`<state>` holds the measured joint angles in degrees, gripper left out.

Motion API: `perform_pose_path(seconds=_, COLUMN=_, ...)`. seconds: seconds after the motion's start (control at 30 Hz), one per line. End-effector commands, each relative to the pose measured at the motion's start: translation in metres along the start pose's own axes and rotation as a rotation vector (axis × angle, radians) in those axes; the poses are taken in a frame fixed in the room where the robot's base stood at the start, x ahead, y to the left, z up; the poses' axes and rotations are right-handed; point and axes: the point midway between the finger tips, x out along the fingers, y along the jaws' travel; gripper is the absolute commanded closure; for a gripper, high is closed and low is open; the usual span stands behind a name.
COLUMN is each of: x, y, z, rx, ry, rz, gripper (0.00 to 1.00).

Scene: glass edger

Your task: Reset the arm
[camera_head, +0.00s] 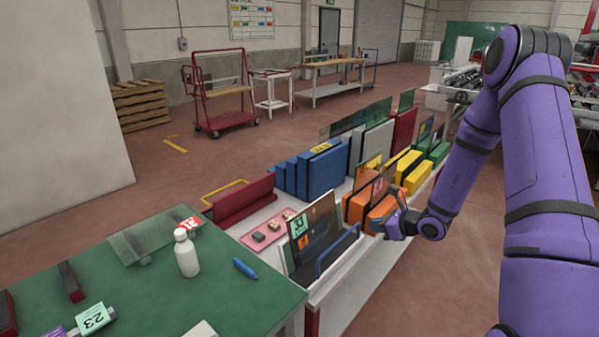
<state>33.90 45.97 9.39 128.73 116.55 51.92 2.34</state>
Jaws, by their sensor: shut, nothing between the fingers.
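My purple arm comes in from the right side of the head view and bends down toward the low white bench. My gripper (391,226) is at its end, small in the picture, beside the orange blocks (361,206) and the dark upright panels. It is shut with nothing seen in it. I cannot tell whether it touches the panels or blocks.
A green-topped table (150,284) at the front left holds a white bottle (186,254), a blue marker (245,268) and a glass sheet (150,238). Blue blocks (322,172) and yellow blocks (417,177) stand along the white bench. Open floor (440,285) lies right of the bench.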

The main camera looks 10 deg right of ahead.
Motion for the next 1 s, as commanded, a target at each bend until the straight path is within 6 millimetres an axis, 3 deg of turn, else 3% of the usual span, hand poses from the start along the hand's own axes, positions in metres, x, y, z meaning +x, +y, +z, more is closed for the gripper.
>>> perform_pose_path(seconds=0.13, x=-0.003, y=0.005, z=0.013, rx=-0.045, ry=-0.005, rz=0.023, gripper=1.0)
perform_pose_path(seconds=0.27, x=-0.012, y=0.021, z=0.048, rx=-0.176, ry=-0.018, rz=0.089, gripper=1.0)
perform_pose_path(seconds=0.4, x=-0.03, y=0.051, z=0.092, rx=-0.375, ry=-0.027, rz=0.191, gripper=1.0)
perform_pose_path(seconds=0.6, x=-0.061, y=0.097, z=0.144, rx=-0.664, ry=-0.027, rz=0.33, gripper=1.0)
perform_pose_path(seconds=0.8, x=-0.098, y=0.142, z=0.18, rx=-0.952, ry=-0.009, rz=0.455, gripper=1.0)
perform_pose_path(seconds=1.0, x=-0.139, y=0.184, z=0.203, rx=-1.237, ry=0.026, rz=0.566, gripper=1.0)
